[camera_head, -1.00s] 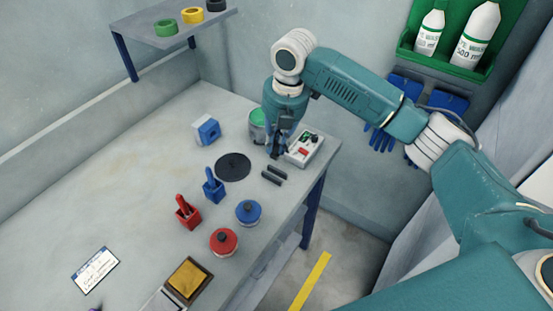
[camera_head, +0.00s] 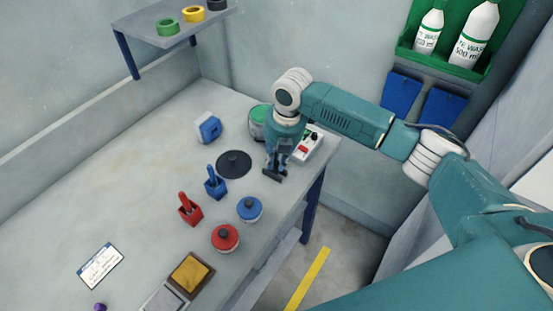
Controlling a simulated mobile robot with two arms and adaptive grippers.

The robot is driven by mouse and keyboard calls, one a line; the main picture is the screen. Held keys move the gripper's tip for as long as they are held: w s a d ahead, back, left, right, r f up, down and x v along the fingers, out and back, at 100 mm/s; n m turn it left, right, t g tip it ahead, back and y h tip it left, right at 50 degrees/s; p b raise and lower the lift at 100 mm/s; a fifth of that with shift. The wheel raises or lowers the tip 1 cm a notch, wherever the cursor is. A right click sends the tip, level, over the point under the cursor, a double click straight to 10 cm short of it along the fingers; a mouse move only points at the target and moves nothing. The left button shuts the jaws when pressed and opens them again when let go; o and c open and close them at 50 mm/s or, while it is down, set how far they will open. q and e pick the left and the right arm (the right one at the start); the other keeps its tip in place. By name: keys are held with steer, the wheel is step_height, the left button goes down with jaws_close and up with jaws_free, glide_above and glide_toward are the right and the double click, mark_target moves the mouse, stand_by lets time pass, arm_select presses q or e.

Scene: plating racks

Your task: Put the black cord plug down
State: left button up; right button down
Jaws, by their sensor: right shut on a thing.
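My right gripper (camera_head: 277,163) points down over the right end of the table, close above a low dark grey block (camera_head: 272,176) near the table's right edge. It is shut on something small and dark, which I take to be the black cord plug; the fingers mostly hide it. I cannot tell whether the plug touches the block. A flat black disc (camera_head: 234,164) lies just left of the gripper. My left gripper is not in view.
Behind the gripper stand a green-topped can (camera_head: 257,118) and a grey control box (camera_head: 309,144). Blue (camera_head: 214,187) and red (camera_head: 189,209) holders, and blue (camera_head: 249,209) and red (camera_head: 225,238) round pots, stand nearer.

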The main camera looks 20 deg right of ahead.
steer(key=shift+f, duration=0.2)
steer(key=c, duration=1.6)
jaws_free()
steer(key=shift+r, duration=0.1)
steer(key=shift+r, duration=0.25)
steer(key=r, duration=0.4)
steer(key=s+r+b, duration=0.1)
steer(key=r, duration=0.3)
steer(key=d+r+b, duration=0.1)
steer(key=r, duration=0.3)
steer(key=shift+s+d, duration=0.1)
steer(key=shift+s, duration=0.05)
steer(key=shift+f, duration=0.15)
